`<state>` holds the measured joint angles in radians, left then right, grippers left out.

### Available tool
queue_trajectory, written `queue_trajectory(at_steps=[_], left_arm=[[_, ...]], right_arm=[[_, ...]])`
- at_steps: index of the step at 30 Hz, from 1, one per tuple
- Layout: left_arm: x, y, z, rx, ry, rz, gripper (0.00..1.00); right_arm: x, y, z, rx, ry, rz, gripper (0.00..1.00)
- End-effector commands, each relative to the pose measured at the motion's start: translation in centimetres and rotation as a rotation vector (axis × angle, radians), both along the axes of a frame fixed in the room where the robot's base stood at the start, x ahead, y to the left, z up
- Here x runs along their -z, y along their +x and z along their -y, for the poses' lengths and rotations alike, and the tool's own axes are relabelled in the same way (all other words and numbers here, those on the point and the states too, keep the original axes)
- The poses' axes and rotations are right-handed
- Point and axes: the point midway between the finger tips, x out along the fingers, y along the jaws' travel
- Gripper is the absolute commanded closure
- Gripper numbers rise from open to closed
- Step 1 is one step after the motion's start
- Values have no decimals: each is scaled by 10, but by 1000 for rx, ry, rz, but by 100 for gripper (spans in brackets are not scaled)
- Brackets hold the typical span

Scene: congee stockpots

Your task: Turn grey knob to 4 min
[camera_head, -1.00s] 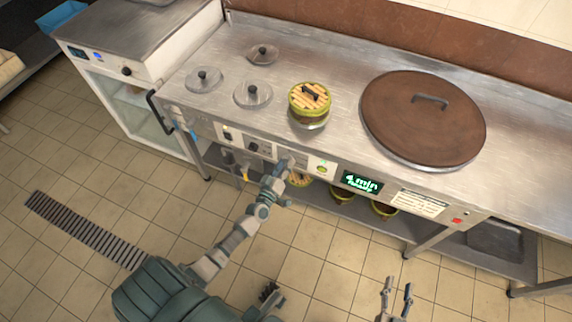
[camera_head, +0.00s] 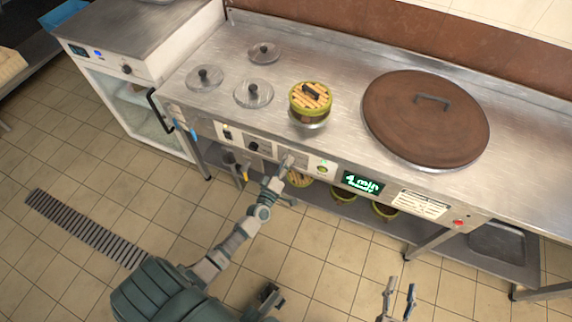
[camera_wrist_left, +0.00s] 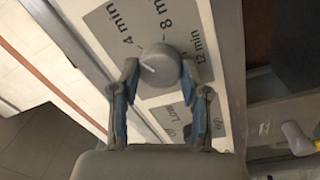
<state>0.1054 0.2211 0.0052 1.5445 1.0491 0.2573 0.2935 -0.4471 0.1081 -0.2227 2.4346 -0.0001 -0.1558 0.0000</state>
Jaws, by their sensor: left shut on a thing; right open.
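The grey knob (camera_wrist_left: 160,66) sits on a dial plate (camera_wrist_left: 205,48) printed 4 min, 8 min and 12 min in the left wrist view. Its white pointer line is on its left side, roughly on the side of the 4 min mark. My left gripper (camera_wrist_left: 159,75) has one finger on each side of the knob and is shut on it. In the head view my left gripper (camera_head: 286,167) is at the counter's front panel and mostly hides the knob. The green display (camera_head: 362,182) reads 4 min. My right gripper (camera_head: 398,292) is open and empty, low over the floor.
A bamboo steamer (camera_head: 310,98), several glass-like lids (camera_head: 253,93) and a large brown lid (camera_head: 425,115) are on the steel counter (camera_head: 345,75). A black knob (camera_head: 253,147) and a red button (camera_head: 458,223) are on the front panel.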

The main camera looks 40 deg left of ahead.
Motion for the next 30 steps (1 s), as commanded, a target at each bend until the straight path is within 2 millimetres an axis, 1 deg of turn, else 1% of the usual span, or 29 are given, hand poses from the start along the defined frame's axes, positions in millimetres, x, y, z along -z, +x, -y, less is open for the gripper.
queue_trajectory(at_steps=[1, 7, 8, 9, 10, 19, 22, 26, 30], left_arm=[[-3, 0, -6, -12, 4, 7, 90], [-3, 0, -6, -12, 5, 7, 90], [-3, 0, -6, -12, 5, 7, 47], [-3, 0, -6, -11, 5, 7, 37], [-2, 0, -5, -11, 5, 5, 30], [-1, 0, -2, -5, 4, 1, 30], [1, -6, 0, -3, 4, 0, 30], [3, -26, 4, -4, 2, -2, 30], [6, -58, 9, -4, 2, -4, 30]], right_arm=[[-1, 0, 0, 0, 0, 1, 58], [-1, 0, 0, 0, 0, 1, 58], [0, 0, 0, -1, 0, 0, 58], [0, 0, 0, -1, 0, 0, 58], [0, 0, 0, -1, 0, -1, 58], [1, 0, -1, -2, 0, -5, 58], [1, -2, 0, -3, 0, -3, 58], [1, -2, 0, -2, 0, -3, 58], [0, -2, 0, -1, -1, -3, 58]])
